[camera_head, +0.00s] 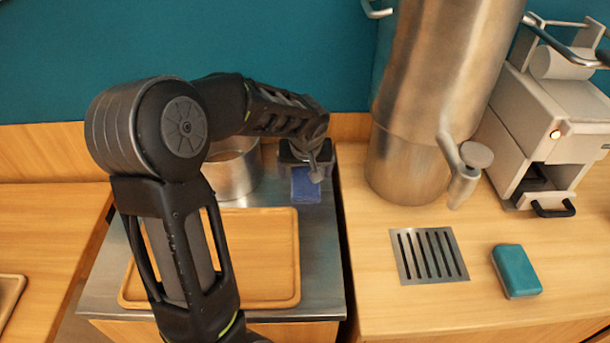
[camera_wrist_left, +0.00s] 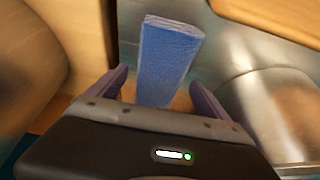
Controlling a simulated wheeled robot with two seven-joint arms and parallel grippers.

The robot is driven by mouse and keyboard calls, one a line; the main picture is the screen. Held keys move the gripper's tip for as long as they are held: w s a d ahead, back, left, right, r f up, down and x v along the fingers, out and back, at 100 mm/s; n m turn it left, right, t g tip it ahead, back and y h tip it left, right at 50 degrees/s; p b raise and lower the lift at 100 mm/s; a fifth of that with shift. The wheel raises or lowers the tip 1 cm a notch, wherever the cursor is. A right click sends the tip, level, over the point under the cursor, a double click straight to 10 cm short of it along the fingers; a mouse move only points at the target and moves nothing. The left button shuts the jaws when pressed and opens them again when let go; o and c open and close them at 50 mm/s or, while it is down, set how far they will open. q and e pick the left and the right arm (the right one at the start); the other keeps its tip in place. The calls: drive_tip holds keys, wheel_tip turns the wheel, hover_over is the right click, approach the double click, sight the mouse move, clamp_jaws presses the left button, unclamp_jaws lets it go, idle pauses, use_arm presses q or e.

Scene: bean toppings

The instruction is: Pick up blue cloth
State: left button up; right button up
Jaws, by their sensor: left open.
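The blue cloth (camera_head: 305,187) is a small folded piece on the steel counter at the back, right of a metal pot. My left gripper (camera_head: 308,165) is over its far end and hides part of it. In the left wrist view the cloth (camera_wrist_left: 168,55) stands out between the two spread fingers of my left gripper (camera_wrist_left: 158,97), with gaps on both sides. The jaws are open. I cannot tell how far the fingertips are from the cloth in depth. My right gripper is not in view.
A metal pot (camera_head: 232,172) stands close left of the cloth. A wooden board (camera_head: 258,262) lies in front. To the right are a large steel urn (camera_head: 410,165), a drain grate (camera_head: 428,256), a teal sponge (camera_head: 516,270) and a white machine (camera_head: 548,125).

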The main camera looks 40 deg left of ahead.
sight(305, 175)
use_arm(q)
drive_tip(key=shift+c, duration=0.2)
idle(0.4)
drive_tip(key=c, duration=1.4)
drive_tip(key=shift+r, duration=0.15)
wheel_tip(305, 175, up, 10)
drive_tip(key=shift+f+b, duration=0.1)
drive_tip(key=shift+b, duration=0.2)
